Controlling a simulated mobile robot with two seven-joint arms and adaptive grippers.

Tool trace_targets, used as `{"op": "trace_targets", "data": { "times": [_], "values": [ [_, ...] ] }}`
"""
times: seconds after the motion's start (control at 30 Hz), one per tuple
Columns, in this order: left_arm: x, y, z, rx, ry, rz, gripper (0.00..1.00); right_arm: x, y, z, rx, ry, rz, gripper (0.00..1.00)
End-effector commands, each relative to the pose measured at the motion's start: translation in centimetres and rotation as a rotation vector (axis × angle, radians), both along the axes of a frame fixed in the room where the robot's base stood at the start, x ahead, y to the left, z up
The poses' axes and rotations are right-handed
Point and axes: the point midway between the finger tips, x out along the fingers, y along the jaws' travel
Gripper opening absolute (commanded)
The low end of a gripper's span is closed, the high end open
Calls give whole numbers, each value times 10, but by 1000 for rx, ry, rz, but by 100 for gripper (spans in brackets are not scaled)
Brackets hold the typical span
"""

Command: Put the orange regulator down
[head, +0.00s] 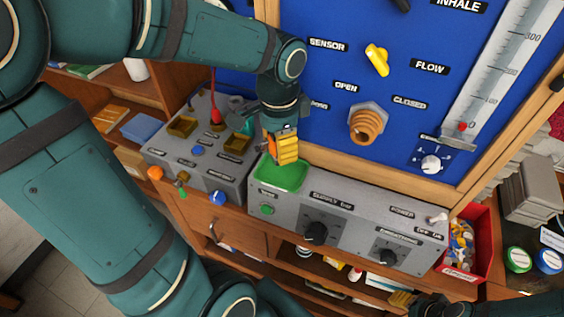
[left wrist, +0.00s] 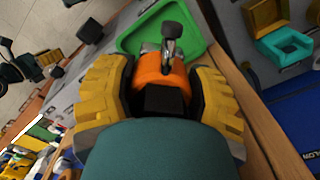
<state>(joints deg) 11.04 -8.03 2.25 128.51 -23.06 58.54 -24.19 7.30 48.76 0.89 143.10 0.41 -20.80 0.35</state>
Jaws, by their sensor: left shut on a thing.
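The orange regulator (left wrist: 160,78) is between the ribbed yellow fingers of my left gripper (left wrist: 160,100), which is shut on it. A metal fitting with a dark knob sticks out from its far end. In the head view the left gripper (head: 284,148) points down over the green tray (head: 283,178) on the grey bench unit, and its fingers mostly hide the regulator. The green tray also shows in the left wrist view (left wrist: 205,22), beyond the regulator. I cannot tell whether the regulator touches it. My right gripper (head: 410,302) is partly visible at the bottom right; its opening is unclear.
The blue panel (head: 330,75) with a brass fitting (head: 366,124) stands right behind the tray. A grey unit with square holders (head: 182,126) is to the left. Black knobs (head: 315,233) stick out in front. A red bin (head: 470,245) stands at the right.

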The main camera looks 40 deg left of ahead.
Motion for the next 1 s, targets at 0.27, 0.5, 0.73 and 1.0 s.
{"op": "trace_targets", "data": {
  "times": [0.27, 0.5, 0.73, 1.0],
  "values": [
    [0, 0, -32, -1, 2, 0, 13, -2, 0, -9, 1, 5, 4, 47],
    [0, 0, -56, 0, -1, 1, 13, -4, 1, -14, 2, 10, 8, 47],
    [0, 0, -56, 0, -2, 0, 13, -4, 1, -14, 2, 10, 8, 47],
    [0, 0, -60, 0, -1, 0, 74, -5, 1, -16, 3, 11, 10, 47]
  ]
}}
